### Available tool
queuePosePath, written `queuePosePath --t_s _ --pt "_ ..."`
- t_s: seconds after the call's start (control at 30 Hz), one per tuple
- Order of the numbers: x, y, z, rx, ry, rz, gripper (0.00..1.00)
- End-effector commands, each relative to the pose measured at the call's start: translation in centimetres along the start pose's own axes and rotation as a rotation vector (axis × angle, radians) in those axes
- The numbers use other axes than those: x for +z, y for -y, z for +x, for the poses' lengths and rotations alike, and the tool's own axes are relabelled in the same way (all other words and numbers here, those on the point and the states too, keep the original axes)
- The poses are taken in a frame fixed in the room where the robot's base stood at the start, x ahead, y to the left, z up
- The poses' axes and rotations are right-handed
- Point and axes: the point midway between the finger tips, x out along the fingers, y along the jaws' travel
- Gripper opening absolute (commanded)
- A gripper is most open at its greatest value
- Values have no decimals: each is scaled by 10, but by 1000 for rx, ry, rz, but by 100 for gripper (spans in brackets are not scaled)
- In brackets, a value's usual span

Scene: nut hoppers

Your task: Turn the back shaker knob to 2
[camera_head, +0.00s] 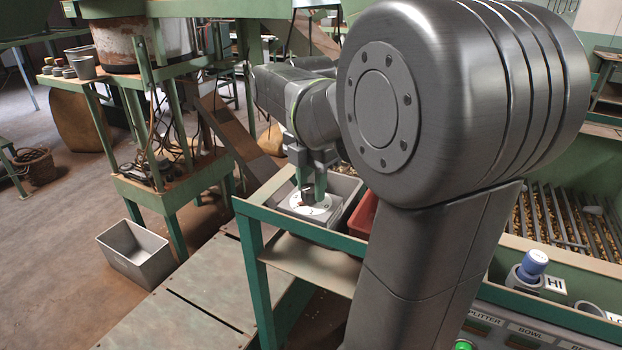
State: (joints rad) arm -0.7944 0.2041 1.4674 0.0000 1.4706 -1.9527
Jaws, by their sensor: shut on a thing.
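My gripper (308,188) points straight down over a round white dial plate (318,212). Its green fingers are shut on a dark knob (308,197) in the middle of the dial. The dial sits on a grey box at the corner of a green frame. A small red mark shows on the left of the dial. The dial's numbers are too small to read, and the fingers hide part of the knob. My large grey arm link covers the middle and right of the view.
A green frame rail (300,231) runs in front. A blue knob (534,262) is on a panel at the right. A grey tub (136,254) sits on the floor at left.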

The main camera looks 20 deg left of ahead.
Motion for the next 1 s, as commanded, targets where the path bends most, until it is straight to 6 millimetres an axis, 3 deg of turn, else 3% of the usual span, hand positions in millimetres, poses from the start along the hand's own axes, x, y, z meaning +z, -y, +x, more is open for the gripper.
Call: queuePosePath --t_s 0.6,0.63,0.73,1.0 --pt "0 -1 -1 3 1 -55 12" --pt "0 -1 -1 3 1 -55 37" --pt "0 0 -1 2 1 -55 57" --pt "0 0 -1 1 1 -55 57"
